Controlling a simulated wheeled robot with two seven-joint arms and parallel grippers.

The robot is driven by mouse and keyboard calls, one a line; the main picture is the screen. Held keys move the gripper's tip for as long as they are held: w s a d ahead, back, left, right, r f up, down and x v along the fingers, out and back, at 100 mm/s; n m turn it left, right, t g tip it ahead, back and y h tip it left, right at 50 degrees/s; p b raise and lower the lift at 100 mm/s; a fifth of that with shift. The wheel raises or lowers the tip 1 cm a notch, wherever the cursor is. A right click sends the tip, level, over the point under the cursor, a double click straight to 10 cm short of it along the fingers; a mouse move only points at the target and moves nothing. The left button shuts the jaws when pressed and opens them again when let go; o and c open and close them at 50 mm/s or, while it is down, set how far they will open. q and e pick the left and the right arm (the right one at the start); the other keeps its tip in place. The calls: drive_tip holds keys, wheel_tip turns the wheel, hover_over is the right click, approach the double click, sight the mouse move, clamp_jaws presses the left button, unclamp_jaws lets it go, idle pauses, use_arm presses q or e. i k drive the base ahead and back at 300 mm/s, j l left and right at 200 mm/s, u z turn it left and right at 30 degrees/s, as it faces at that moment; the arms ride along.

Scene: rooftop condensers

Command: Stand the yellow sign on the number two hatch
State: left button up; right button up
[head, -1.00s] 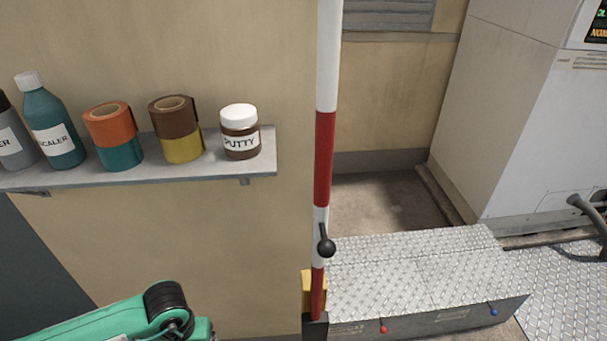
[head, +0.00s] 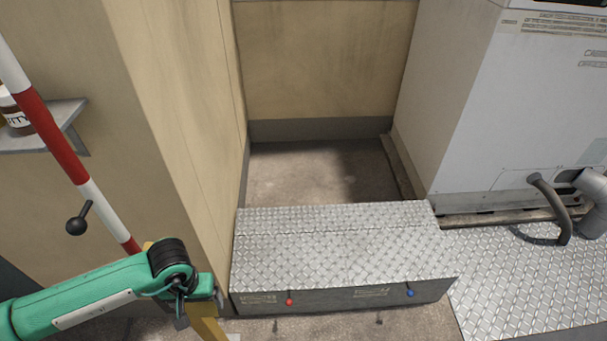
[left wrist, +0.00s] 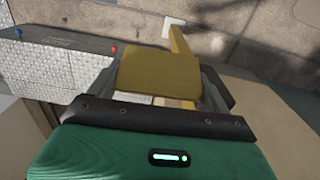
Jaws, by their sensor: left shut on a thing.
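My left gripper (left wrist: 158,88) is shut on the yellow sign (left wrist: 158,72), whose broad yellow face shows between the fingers in the left wrist view. In the head view part of the sign (head: 208,326) shows below my left wrist; the arm hides the rest. A low tread-plate box (head: 340,245) lies right of the sign, with a red knob (head: 289,301) and a blue knob (head: 410,292) on its front. Its front lettering is too small to read, so I cannot tell which part is number two. The sign is apart from its top. My right gripper is not in view.
A white condenser unit (head: 520,110) with a hose (head: 553,205) stands at the right. The box top is bare.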

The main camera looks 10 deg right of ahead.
sight(400, 259)
drive_tip(key=i+l, duration=0.1)
drive_tip(key=l, duration=1)
drive_tip(key=l+u, duration=0.1)
drive_tip(key=l, duration=0.95)
drive_tip(key=i+l, duration=0.1)
drive_tip(key=l, duration=0.3)
drive_tip(key=i+l, duration=0.1)
drive_tip(key=l, duration=0.3)
drive_tip(key=i+l, duration=0.1)
drive_tip(key=l, duration=0.35)
drive_tip(key=i+l, duration=0.1)
drive_tip(key=l, duration=0.3)
drive_tip(key=u, duration=0.05)
